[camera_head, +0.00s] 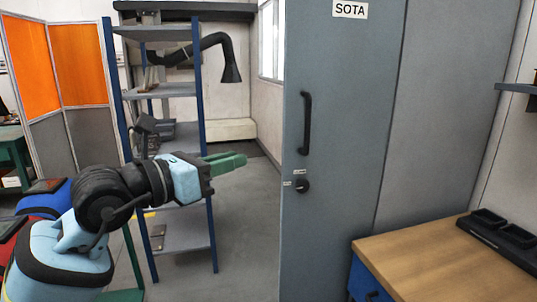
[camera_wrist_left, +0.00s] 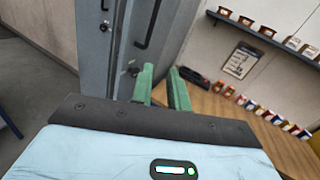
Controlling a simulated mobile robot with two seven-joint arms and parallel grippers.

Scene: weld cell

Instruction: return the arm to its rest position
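My left gripper (camera_head: 243,158) has two green fingers and reaches in from the left in the head view, on a light blue and black arm. It points right, towards the grey cabinet (camera_head: 340,150) marked SOTA, and looks apart from it. In the left wrist view my left gripper (camera_wrist_left: 162,75) shows a gap between its fingers with nothing held in it. My right gripper is in neither view.
A blue-posted shelf rack (camera_head: 172,90) stands behind my left arm, and an orange-panelled screen (camera_head: 75,62) is at the left. A wooden-topped bench (camera_head: 440,265) stands at the right. Open floor (camera_head: 250,220) lies between rack and cabinet. Several small boxes (camera_wrist_left: 270,115) line the bench.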

